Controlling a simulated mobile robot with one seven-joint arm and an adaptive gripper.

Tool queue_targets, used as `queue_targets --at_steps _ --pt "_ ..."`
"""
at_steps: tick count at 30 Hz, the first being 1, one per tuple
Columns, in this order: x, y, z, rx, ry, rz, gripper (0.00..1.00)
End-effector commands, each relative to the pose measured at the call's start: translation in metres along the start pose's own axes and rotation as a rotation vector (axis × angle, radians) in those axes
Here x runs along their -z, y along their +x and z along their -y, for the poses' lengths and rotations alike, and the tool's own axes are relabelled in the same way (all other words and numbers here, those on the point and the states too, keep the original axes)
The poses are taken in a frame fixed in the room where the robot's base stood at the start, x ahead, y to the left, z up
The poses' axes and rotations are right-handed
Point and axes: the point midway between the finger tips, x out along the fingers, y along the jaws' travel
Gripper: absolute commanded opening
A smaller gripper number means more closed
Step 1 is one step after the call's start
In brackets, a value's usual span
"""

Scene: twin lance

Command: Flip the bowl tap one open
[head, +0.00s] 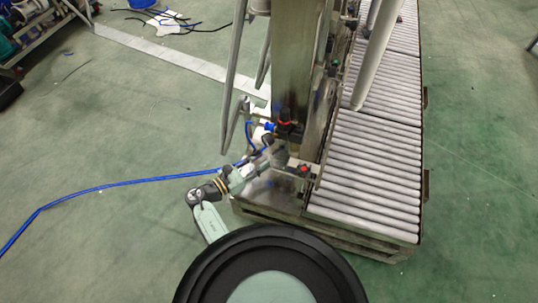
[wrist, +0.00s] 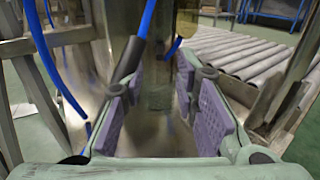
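My gripper (wrist: 163,105) is open in the wrist view, its two purple-padded fingers wide apart with nothing held between them. A blue hose with a black sleeve (wrist: 133,57) hangs just beyond the left finger. A small yellowish part (wrist: 175,47), perhaps the bottom of a bowl, shows above and beyond the gap. In the head view my gripper (head: 262,160) is beside the steel post, low and left of a dark fitting with a red ring (head: 287,123). A brass-coloured part (head: 293,149) sits under that fitting. I cannot make out the tap's lever or its position.
The steel post (head: 292,60) and slanted bars (head: 234,90) stand close to my gripper. A roller conveyor (head: 365,170) lies to the right. A red-topped part (head: 303,170) is on the machine's near end. A blue hose (head: 110,186) crosses the open green floor at left.

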Motion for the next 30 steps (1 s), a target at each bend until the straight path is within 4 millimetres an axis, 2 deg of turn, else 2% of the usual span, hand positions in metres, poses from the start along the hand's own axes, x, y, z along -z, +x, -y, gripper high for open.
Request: queue_targets --at_steps 3,8,19,30 --pt "-0.001 0.02 0.001 0.003 0.001 0.0 0.28" --pt "0.0 0.036 0.0 0.0 0.0 -0.001 0.28" --pt "0.0 0.04 0.0 -0.001 0.002 -0.001 0.27" --pt "0.0 0.04 -0.001 -0.001 0.002 -0.001 0.02"
